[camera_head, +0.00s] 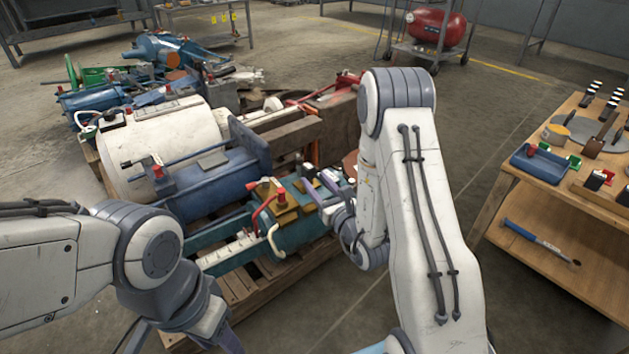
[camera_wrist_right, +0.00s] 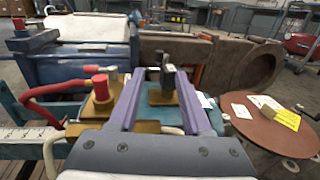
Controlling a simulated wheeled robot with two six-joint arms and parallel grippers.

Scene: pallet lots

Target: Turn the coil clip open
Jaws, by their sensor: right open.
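In the right wrist view a small black upright piece (camera_wrist_right: 168,78) stands on a brass plate (camera_wrist_right: 161,97); it looks like the coil clip, but I cannot be sure. My right gripper (camera_wrist_right: 159,74) is open, with its purple fingers on either side of this piece in the picture. I cannot tell whether they touch it. In the head view the right gripper (camera_head: 316,186) is over the right end of the teal machine (camera_head: 297,232). Only part of my left gripper (camera_head: 180,340) shows at the bottom edge, and its fingertips are out of view.
A red knob (camera_wrist_right: 99,86) and a red curved handle (camera_head: 262,212) are close left of the right gripper. A white drum (camera_head: 165,145) and blue machinery crowd the pallet (camera_head: 240,290). A wooden table (camera_head: 488,218) stands right; floor lies clear between.

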